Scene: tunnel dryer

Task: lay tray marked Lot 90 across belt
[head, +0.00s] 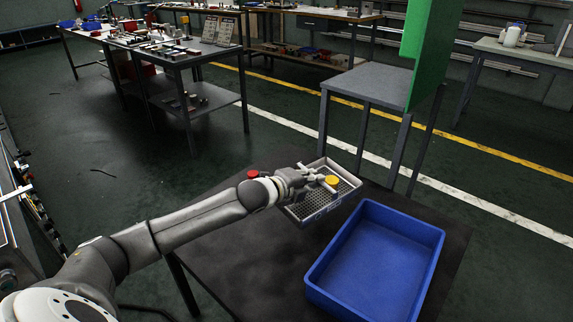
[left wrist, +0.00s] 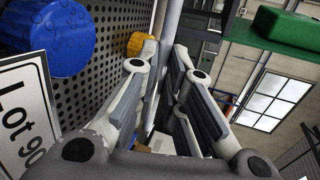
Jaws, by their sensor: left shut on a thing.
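A pale grey tray (head: 349,172) with a perforated floor is at the far edge of the dark table, beside the blue bin. My left gripper (head: 312,177) is over it, shut on the tray. In the left wrist view the fingers (left wrist: 160,62) are on either side of a pale upright edge, and the perforated surface (left wrist: 103,48) is at left. A label reading "Lot 90" (left wrist: 24,112) shows there. A yellow round piece (head: 332,180) is at the tray; it also shows in the left wrist view (left wrist: 139,44). I cannot make out a belt. My right gripper is out of view.
An empty blue bin (head: 378,262) stands on the dark table (head: 250,262). A red round piece (head: 252,174) is beside my left wrist. A grey stand (head: 372,82) and green panel (head: 428,45) are behind. Machine rails (head: 20,190) run along the left edge.

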